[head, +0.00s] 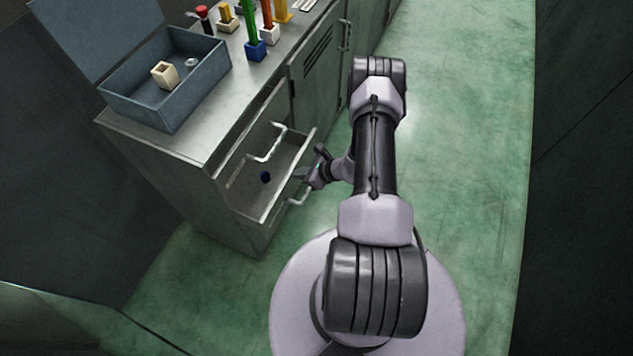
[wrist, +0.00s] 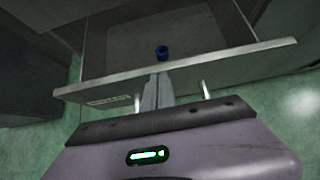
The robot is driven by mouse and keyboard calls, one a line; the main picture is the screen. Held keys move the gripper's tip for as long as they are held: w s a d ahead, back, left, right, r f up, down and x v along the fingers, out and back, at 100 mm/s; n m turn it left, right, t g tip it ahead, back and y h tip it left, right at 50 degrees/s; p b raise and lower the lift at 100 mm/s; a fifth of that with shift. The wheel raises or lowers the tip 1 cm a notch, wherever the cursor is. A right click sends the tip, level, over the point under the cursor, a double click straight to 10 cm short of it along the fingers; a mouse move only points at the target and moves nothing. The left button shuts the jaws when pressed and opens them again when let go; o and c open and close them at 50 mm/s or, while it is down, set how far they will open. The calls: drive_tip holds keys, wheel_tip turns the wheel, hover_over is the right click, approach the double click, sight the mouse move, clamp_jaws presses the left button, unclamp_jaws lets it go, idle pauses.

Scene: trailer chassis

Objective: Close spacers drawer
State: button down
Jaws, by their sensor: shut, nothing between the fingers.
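A grey drawer (head: 290,180) stands pulled out from the end of the metal cabinet, below another drawer handle. It holds one small dark blue ring-like part, seen in the wrist view (wrist: 161,52). My gripper (head: 301,173) is at the outer side of the drawer front, by its bar handle (head: 300,196). In the wrist view, my shut, empty fingers (wrist: 160,76) reach the drawer front (wrist: 225,61) between the two handle posts. I cannot tell whether they touch it. A label on the front is too small to read. The handle's bar is largely hidden there.
The upper drawer (head: 262,128) with its handle (head: 268,146) looks shut. An open blue-grey box (head: 155,108) with a cream block (head: 165,74) sits on the cabinet top. Coloured posts in blocks stand behind it. Green floor (head: 465,130) is clear to the right.

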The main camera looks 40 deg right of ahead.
drive_tip(key=w+a+b, duration=0.3)
drive_tip(key=w+a, duration=0.1)
drive_tip(key=w, duration=0.6)
drive_tip(key=shift+w+a+r, duration=0.1)
drive_tip(key=shift+w+r, duration=0.1)
